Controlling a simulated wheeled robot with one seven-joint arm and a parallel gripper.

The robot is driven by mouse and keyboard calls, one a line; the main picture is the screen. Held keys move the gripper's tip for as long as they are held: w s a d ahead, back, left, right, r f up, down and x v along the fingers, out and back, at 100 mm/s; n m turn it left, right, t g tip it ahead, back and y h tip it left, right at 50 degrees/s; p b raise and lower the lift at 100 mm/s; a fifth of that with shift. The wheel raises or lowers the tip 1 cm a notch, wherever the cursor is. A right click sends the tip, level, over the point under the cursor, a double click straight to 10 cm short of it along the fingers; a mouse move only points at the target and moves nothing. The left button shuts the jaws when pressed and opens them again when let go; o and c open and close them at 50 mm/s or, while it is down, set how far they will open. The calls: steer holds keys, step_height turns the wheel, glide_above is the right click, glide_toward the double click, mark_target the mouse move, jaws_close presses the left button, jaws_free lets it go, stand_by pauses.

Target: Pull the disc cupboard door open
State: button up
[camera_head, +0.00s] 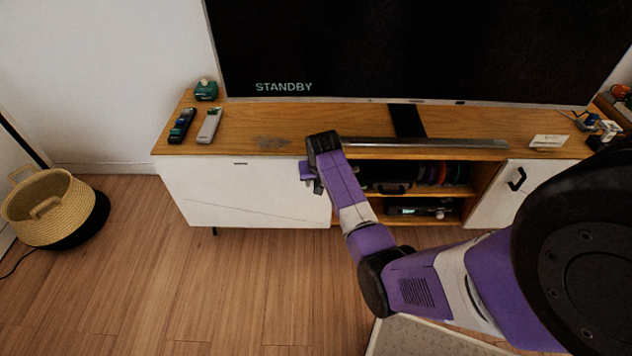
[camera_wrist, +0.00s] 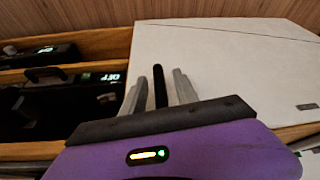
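The white left cupboard door (camera_head: 240,192) on the wooden TV cabinet looks closed, flush with the front. It also shows in the wrist view (camera_wrist: 235,65). My gripper (camera_head: 316,186) is at this door's right edge, next to the open shelves. In the wrist view my gripper (camera_wrist: 163,78) has its two grey fingers apart, one on either side of a black upright handle (camera_wrist: 160,86). Narrow gaps show between handle and fingers, so I see no grip on it. In the head view my wrist hides this handle. The right white door (camera_head: 490,200) has a black handle (camera_head: 517,179) and looks closed.
Open shelves (camera_head: 455,190) with dark devices lie right of the left door. A TV (camera_head: 420,45), a soundbar (camera_head: 430,143) and two remotes (camera_head: 182,125) are on the cabinet top. A basket (camera_head: 45,205) stands far left. Floor before the left door is clear; a rug (camera_head: 410,340) lies lower right.

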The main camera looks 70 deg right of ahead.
jaws_close()
stand_by(1.4)
